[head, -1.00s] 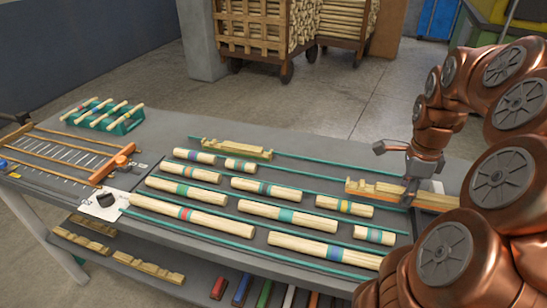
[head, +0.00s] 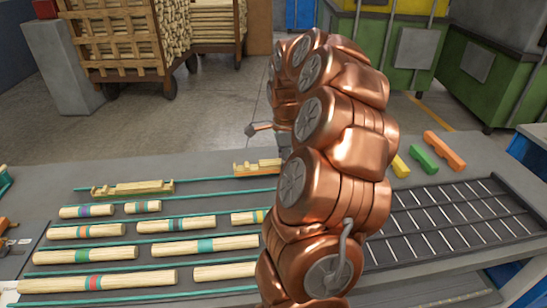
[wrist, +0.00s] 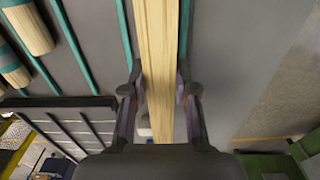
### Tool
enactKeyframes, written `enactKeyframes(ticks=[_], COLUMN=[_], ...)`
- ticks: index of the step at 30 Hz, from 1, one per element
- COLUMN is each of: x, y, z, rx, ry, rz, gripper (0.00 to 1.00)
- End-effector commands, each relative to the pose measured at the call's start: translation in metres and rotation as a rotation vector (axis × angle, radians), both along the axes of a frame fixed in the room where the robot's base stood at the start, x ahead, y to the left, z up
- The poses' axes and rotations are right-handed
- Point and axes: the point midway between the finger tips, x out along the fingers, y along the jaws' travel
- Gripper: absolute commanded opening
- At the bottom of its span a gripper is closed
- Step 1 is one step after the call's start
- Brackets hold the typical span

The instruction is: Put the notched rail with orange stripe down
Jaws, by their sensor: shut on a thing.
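My gripper (wrist: 160,95) is shut on the notched rail with orange stripe, a pale wooden bar (wrist: 158,45) running lengthwise between the two fingers in the wrist view. In the head view only the rail's left end (head: 257,169) shows, at the back of the workbench, left of my arm. My arm hides the rest of it and most of the gripper. I cannot tell whether the rail touches the bench.
Another notched rail (head: 133,188) lies at the back left. Several banded turned rods (head: 95,257) lie between teal strips (head: 205,237) on the bench. A dark slotted rack (head: 440,225) is at right, with yellow, green and orange blocks (head: 444,150) behind it.

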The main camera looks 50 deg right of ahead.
Motion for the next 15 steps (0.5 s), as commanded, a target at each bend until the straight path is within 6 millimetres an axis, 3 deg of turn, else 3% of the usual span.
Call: enactKeyframes(ticks=[9, 15], x=[0.043, 0.061], y=[-0.021, -0.029], z=[-0.003, -0.005], rx=[-0.003, -0.003], ry=[-0.002, -0.002], rz=[0.0, -0.001], gripper=[0.0, 0.0])
